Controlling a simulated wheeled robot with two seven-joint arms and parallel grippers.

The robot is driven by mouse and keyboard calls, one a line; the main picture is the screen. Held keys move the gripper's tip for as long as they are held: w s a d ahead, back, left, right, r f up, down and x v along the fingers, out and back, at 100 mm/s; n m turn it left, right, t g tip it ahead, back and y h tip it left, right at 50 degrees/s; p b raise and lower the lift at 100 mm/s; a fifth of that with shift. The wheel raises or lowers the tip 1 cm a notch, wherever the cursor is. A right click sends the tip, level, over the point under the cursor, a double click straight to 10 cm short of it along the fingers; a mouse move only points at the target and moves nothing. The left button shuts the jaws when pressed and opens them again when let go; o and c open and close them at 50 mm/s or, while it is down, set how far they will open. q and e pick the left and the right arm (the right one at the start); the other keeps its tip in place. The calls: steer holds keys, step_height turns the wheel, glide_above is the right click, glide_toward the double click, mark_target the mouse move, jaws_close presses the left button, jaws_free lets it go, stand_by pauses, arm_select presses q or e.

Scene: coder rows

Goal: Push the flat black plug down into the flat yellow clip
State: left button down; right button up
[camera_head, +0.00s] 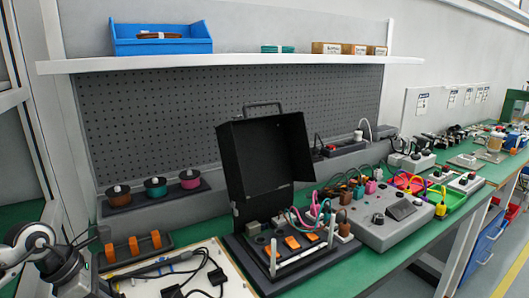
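A pale board (238,284) lies at the bottom of the view, with dark cables on it. Two black plug-like ends lie there: one black plug (217,277) at the right and another black plug (173,291) lower down. I cannot tell which is the flat one. I cannot make out a flat yellow clip for certain; the board is cut off by the bottom edge. My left arm comes in at the lower left, and its dark gripper (92,284) is beside the board's left edge. Its fingers are too unclear to read. My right gripper is out of view.
An open black case (264,163) with orange parts and cables stands right of the board. A grey control box (384,220) is further right. A dark tray (135,261) with orange pieces and a spool rack (155,194) sit behind the board. A shelf (230,61) runs above.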

arm_select(q)
steer(key=shift+f+b, duration=0.6)
steer(key=shift+b, duration=0.1)
stand_by(0.7)
steer(key=c, duration=1.3)
jaws_free()
steer(key=shift+o, duration=0.2)
steer(key=v, duration=1.6)
steer(key=shift+s, duration=0.1)
steer(key=x, duration=1.6)
steer(key=shift+r, duration=0.2)
